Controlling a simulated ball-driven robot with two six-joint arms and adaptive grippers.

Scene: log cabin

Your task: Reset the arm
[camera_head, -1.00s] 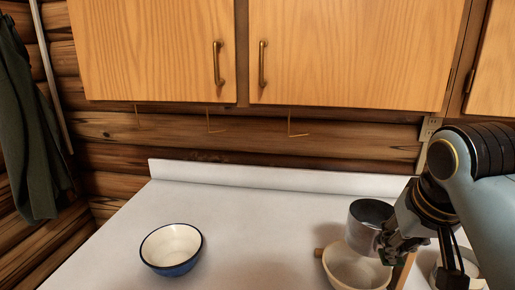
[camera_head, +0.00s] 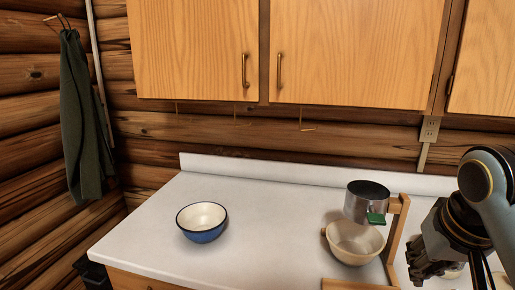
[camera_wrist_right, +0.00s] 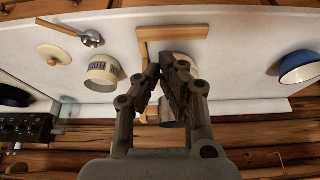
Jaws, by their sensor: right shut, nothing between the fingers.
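My right gripper (camera_head: 424,268) is at the right of the head view, its fingers shut and empty. It is apart from the metal cup (camera_head: 366,200) with a green tab, which is to its upper left. In the right wrist view the closed fingers (camera_wrist_right: 162,68) point toward the counter, with a wooden piece (camera_wrist_right: 172,33) beyond them. My left gripper is not in view.
The cup stands above a cream bowl (camera_head: 354,250) beside a wooden stand (camera_head: 398,235). A blue bowl (camera_head: 202,234) is on the left of the white counter (camera_head: 270,215). The wrist view shows a canister (camera_wrist_right: 102,73), a ladle (camera_wrist_right: 92,39) and a stove (camera_wrist_right: 22,125).

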